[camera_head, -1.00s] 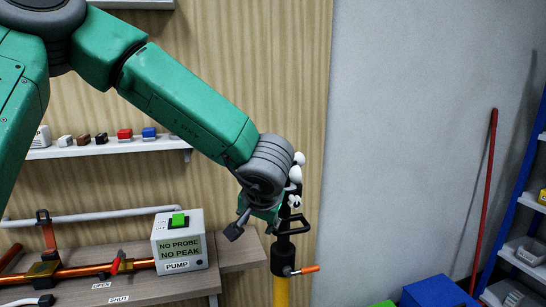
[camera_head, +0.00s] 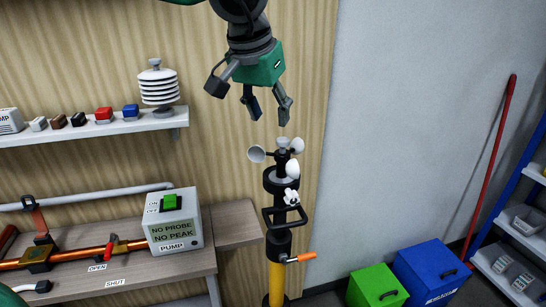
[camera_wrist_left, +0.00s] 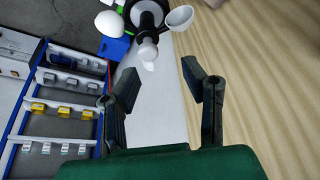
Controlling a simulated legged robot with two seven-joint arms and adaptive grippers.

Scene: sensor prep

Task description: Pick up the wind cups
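The wind cups (camera_head: 283,150), white cups around a grey hub, sit upright on top of the dark and yellow post (camera_head: 276,255). They also show at the top of the left wrist view (camera_wrist_left: 147,45), beyond the fingertips. My left gripper (camera_head: 268,110) points down above the cups in the head view, a little apart from the hub. Its fingers are spread with nothing between them; in the left wrist view the open fingers (camera_wrist_left: 162,85) show a clear gap. My right gripper is not in view.
A shelf (camera_head: 90,131) with small blocks and a white louvered sensor (camera_head: 158,86) is at left. Below is a bench (camera_head: 239,222) with a pump box (camera_head: 176,231). Green (camera_head: 376,289) and blue bins (camera_head: 432,270) stand at lower right. The post has an orange handle (camera_head: 302,258).

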